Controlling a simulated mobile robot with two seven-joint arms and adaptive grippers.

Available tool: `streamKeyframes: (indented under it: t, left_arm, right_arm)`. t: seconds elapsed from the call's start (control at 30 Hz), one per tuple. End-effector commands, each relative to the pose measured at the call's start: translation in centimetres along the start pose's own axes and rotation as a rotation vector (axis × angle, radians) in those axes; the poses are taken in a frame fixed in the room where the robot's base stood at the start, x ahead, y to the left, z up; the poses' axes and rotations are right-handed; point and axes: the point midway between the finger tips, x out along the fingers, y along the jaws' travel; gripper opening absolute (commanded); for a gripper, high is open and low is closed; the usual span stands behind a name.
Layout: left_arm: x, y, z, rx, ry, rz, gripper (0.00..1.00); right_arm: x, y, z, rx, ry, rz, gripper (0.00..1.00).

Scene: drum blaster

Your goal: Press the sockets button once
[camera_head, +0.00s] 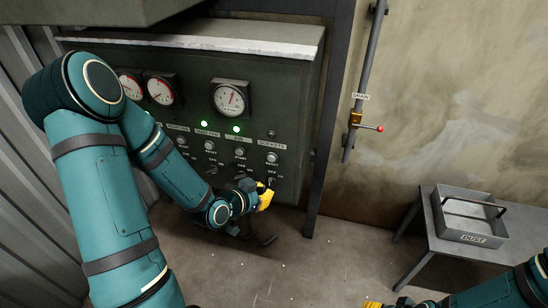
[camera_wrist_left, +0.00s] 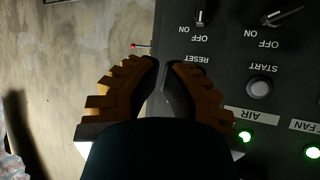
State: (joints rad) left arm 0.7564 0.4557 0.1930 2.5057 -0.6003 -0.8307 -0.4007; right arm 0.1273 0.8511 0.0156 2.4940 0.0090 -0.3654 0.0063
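The sockets column is at the right end of the grey control panel in the head view. Its SOCKETS label (camera_head: 270,145) sits above a small round button (camera_head: 271,157) marked RESET. My left gripper (camera_head: 267,190), with yellow fingers, is just below that button, near the lower switch. In the left wrist view, the left gripper (camera_wrist_left: 160,64) has its fingertips almost together with nothing between them. The RESET label (camera_wrist_left: 196,60) shows beside the fingers, while its button is hidden behind them. My right gripper (camera_head: 385,304) is mostly cut off at the bottom edge.
A START button (camera_head: 240,152) and its switch stand left of the sockets column. A drain pipe with a red-tipped lever (camera_head: 380,128) is on the wall. A bench with a dust tray (camera_head: 470,238) stands right.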

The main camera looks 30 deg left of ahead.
Motion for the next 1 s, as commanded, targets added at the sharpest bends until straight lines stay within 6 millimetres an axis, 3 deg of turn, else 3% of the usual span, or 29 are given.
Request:
streamKeyframes:
  t: [0.33,0.73,1.0]
  left_arm:
    - [0.9,-0.4,-0.5,-0.001,0.0,0.001,0.0]
    - [4.9,-2.6,-2.7,-0.002,-0.001,0.0,0.0]
    - [6.8,-3.5,-3.5,-0.001,-0.001,0.001,0.0]
  right_arm:
    - [-0.3,-0.1,-0.1,0.0,0.002,0.0,0.47]
    - [-1.2,-0.5,-0.6,0.003,0.012,0.001,0.47]
    - [-0.7,-0.3,-0.3,0.002,0.007,0.001,0.47]
